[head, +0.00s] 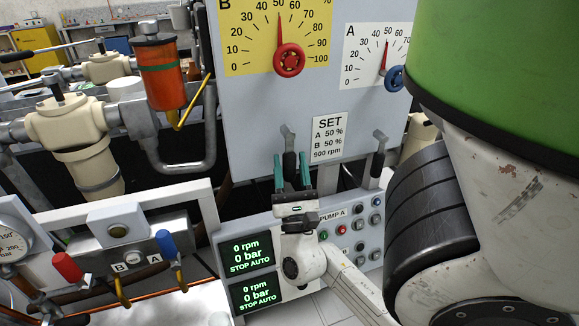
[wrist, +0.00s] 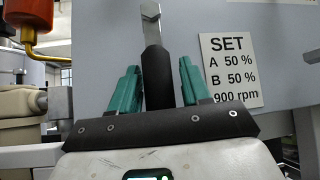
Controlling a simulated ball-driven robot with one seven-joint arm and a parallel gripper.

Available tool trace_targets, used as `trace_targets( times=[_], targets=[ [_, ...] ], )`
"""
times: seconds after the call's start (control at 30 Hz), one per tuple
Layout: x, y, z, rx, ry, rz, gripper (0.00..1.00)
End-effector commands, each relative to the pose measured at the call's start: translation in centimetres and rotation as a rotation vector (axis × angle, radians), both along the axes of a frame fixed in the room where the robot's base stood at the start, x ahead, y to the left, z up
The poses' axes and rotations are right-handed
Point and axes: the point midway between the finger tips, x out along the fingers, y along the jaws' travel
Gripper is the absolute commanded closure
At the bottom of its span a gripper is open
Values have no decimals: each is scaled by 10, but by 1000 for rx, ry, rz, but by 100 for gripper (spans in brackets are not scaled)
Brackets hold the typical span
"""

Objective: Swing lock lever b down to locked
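Lock lever b, as I take it from its place below the B dial, has a metal shank and a black grip (head: 290,163). Its shank is at the top and its grip below in the picture; I cannot tell how far it stands out from the panel. My gripper (head: 292,172) is open, its two teal fingers on either side of the grip. The wrist view shows the black grip (wrist: 156,75) between the fingertips of my gripper (wrist: 158,72), with a gap on each side. A similar lever (head: 378,160), under the A dial, is to the right.
The grey panel (head: 240,110) carries the B dial (head: 289,60), the A dial (head: 386,57) and a SET label (head: 329,137). Below is the control box (head: 350,235) with two screens and buttons. Pipes and an orange cylinder (head: 163,75) stand to the left.

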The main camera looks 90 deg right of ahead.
Motion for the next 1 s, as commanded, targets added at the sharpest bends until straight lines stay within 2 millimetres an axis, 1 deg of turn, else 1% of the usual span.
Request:
trace_targets(
  times=[0.03, 0.1, 0.33, 0.43, 0.57, 0.8, 1.0],
  targets=[
    [0, 0, 0, 0, -1, 1, 48],
    [0, 0, 0, 0, -1, 1, 43],
    [1, 1, 0, 0, -3, 3, 43],
    [0, 5, -6, -1, -2, 3, 43],
    [-3, 18, -21, 2, -1, 4, 43],
    [-10, 50, -55, 2, 0, 4, 43],
    [-14, 69, -72, 1, 0, 2, 43]
  ],
)
